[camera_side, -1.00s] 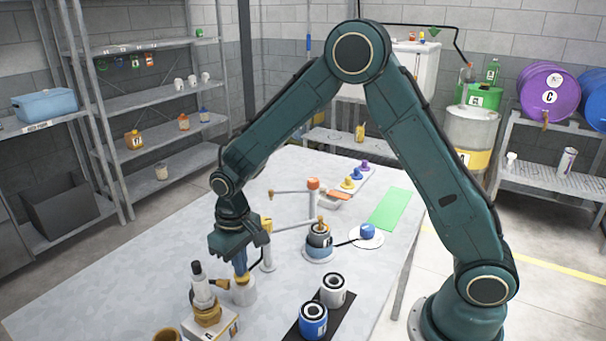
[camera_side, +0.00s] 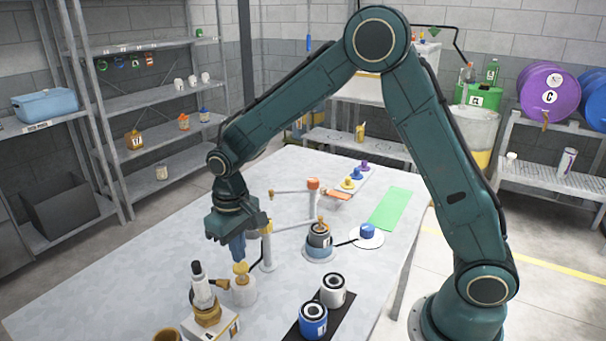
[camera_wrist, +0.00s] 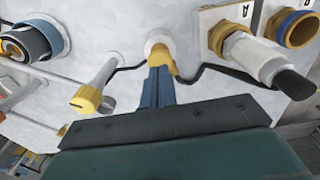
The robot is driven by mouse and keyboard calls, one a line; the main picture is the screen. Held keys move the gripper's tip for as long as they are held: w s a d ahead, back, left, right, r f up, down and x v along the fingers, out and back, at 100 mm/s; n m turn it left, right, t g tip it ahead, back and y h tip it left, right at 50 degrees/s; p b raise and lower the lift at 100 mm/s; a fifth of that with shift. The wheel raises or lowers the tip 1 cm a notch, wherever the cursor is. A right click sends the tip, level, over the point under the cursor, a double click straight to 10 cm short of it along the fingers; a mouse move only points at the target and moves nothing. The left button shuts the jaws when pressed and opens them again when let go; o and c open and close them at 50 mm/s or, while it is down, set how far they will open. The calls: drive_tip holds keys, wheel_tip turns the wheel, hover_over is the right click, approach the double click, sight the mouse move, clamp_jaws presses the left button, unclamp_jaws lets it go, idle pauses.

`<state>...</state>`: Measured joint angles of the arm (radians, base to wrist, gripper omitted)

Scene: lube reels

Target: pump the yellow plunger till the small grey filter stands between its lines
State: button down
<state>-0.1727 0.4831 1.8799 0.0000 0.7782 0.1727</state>
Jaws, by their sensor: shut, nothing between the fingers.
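The yellow plunger (camera_side: 241,268) stands up out of a short white cylinder (camera_side: 243,291) on the table. It also shows in the wrist view (camera_wrist: 161,52), partly behind my fingertips. My gripper (camera_side: 239,257) is shut and empty, pointing down directly over the plunger's top; I cannot tell whether the tips touch it. Its blue fingers also show in the wrist view (camera_wrist: 158,72).
A white post with a yellow top (camera_side: 267,250) stands close right of my gripper. A dark-tipped white fitting on a block (camera_side: 203,290) stands at front left. White (camera_side: 333,292) and blue (camera_side: 313,321) filters stand on a black mat. A blue knob (camera_side: 367,230) sits on a white disc.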

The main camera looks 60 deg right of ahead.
drive_tip(key=shift+r, duration=1.8)
drive_tip(key=shift+s+d+r, duration=0.1)
drive_tip(key=shift+s+r, duration=0.05)
drive_tip(key=shift+r, duration=0.2)
drive_tip(key=s+d+r+t, duration=0.3)
drive_tip(key=s+d+r, duration=0.2)
drive_tip(key=s+r, duration=0.65)
drive_tip(key=s+d+r+t, duration=0.1)
drive_tip(key=s+d+t, duration=0.1)
drive_tip(key=s, duration=1.1)
drive_tip(key=shift+s+d+r+t, duration=0.2)
drive_tip(key=shift+r+t, duration=0.1)
drive_tip(key=shift+r, duration=0.1)
drive_tip(key=c, duration=2.1)
unclamp_jaws()
